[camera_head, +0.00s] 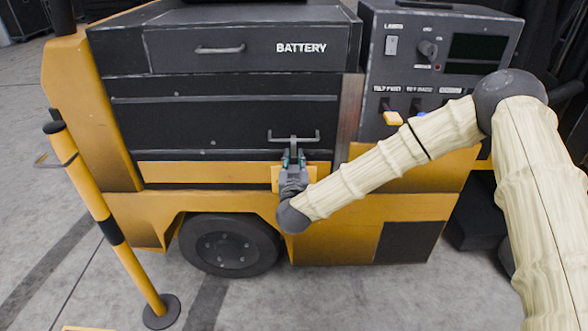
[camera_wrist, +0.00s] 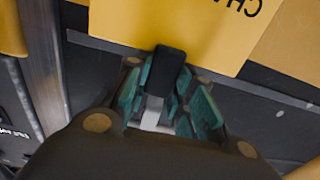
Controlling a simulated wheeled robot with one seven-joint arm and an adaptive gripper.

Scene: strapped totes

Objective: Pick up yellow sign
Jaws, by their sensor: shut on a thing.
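The yellow sign (camera_head: 276,179) shows on both sides of my gripper in the camera_head view, at the front of the dark and yellow machine. In the wrist view the sign (camera_wrist: 190,24) fills the top middle, with black letters upside down and partly cut off. A black tab (camera_wrist: 167,66) stands at its edge. My gripper (camera_head: 293,160) is at the sign's upper part. In the wrist view its teal fingers (camera_wrist: 167,95) are shut around the black tab. The exact contact is partly hidden.
A grey handle bar (camera_head: 294,137) is just above my gripper. The battery drawer (camera_head: 248,48) is higher up, and a control panel (camera_head: 440,60) with switches is at right. A yellow and black post (camera_head: 100,212) stands at left. Concrete floor lies in front.

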